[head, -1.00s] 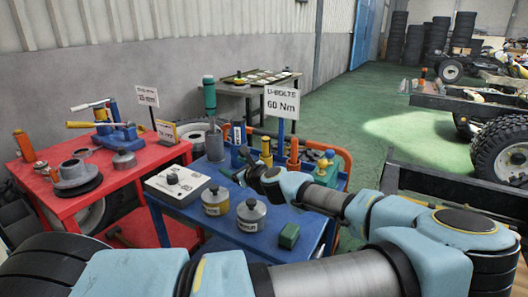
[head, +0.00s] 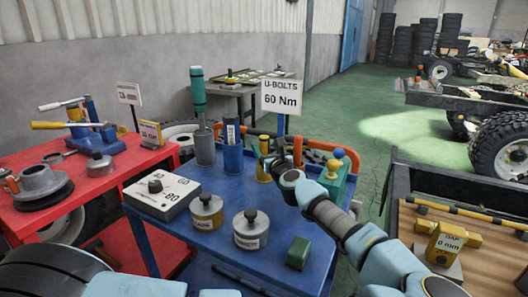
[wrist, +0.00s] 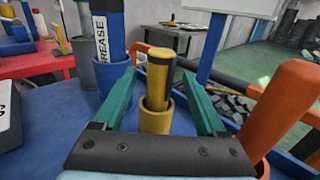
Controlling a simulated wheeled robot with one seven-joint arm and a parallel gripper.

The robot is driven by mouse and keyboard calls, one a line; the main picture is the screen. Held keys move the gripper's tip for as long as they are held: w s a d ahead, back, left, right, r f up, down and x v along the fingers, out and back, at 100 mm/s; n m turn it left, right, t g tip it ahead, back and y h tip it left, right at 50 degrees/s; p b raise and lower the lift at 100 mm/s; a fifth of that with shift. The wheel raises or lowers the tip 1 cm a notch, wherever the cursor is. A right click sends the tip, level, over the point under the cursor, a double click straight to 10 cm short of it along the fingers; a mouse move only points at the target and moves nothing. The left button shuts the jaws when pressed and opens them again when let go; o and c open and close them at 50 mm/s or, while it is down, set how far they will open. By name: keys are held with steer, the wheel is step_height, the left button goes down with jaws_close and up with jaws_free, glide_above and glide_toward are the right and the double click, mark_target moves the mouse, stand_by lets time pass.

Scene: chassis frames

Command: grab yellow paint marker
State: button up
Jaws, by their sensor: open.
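In the head view the marker (head: 264,146) is partly hidden by my gripper. My gripper (wrist: 158,78) is open, with one green finger on each side of the marker in the wrist view. I cannot tell whether either finger touches it.
A blue grease tube (wrist: 112,45) stands close left of my gripper, and an orange-handled tool (wrist: 280,105) close right. A U-bolts sign (head: 282,92) rises behind.

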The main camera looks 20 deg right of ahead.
steer(key=w, duration=0.1)
steer(key=w+p, duration=0.1)
steer(key=w, duration=0.1)
steer(key=w+p, duration=0.1)
steer(key=w, duration=0.1)
steer(key=shift+w+d+f, duration=0.1)
steer(key=shift+d+f, duration=0.2)
steer(key=shift+f, duration=0.05)
jaws_close()
stand_by(0.3)
